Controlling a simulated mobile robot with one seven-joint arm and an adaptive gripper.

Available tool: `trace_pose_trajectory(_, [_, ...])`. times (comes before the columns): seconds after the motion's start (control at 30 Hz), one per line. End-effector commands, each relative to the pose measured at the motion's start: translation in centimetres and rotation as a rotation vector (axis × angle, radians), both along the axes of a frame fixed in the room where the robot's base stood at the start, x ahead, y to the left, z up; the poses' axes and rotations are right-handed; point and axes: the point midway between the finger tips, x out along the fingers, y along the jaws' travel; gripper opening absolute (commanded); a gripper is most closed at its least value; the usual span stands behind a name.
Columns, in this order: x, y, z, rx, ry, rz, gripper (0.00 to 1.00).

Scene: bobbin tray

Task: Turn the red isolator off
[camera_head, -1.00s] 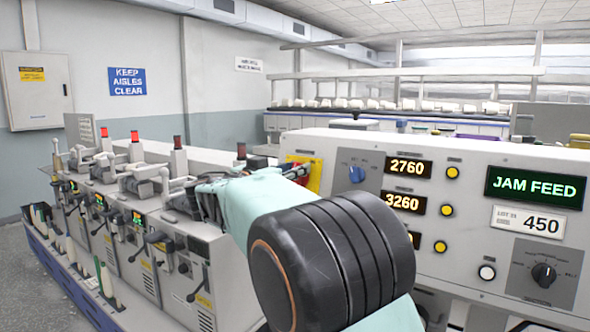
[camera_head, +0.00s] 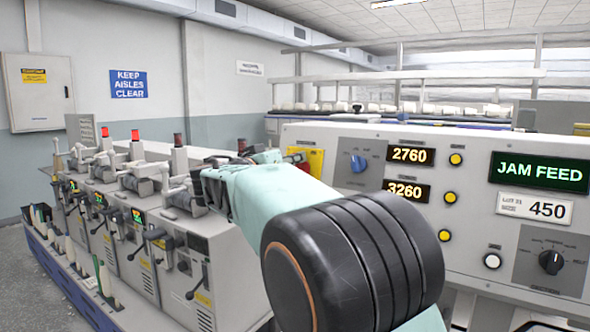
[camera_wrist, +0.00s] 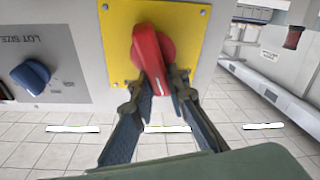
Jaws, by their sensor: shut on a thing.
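The red isolator (camera_wrist: 152,60) has a red handle on a yellow plate (camera_wrist: 190,35). In the wrist view the handle lies lengthwise, slightly tilted. My gripper (camera_wrist: 166,88) has its two fingers closed on the handle's near end, one on each side. In the head view, the yellow plate (camera_head: 316,158) and a bit of the red handle (camera_head: 299,160) show at the panel's left end, just behind my arm. My arm hides my fingertips and most of the handle there.
The grey panel (camera_head: 470,150) carries a blue knob (camera_head: 358,162), which also shows in the wrist view (camera_wrist: 30,76), plus yellow buttons and lit displays. A row of winding machines (camera_head: 130,215) stands to the left. Tiled floor is open below the panel in the wrist view.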

Motion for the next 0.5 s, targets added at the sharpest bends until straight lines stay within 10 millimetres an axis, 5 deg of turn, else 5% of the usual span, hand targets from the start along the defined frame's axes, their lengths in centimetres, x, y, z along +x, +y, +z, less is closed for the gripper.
trace_pose_trajectory(0.5, [0.39, 0.80, -0.60, -0.393, 0.263, 0.118, 0.00])
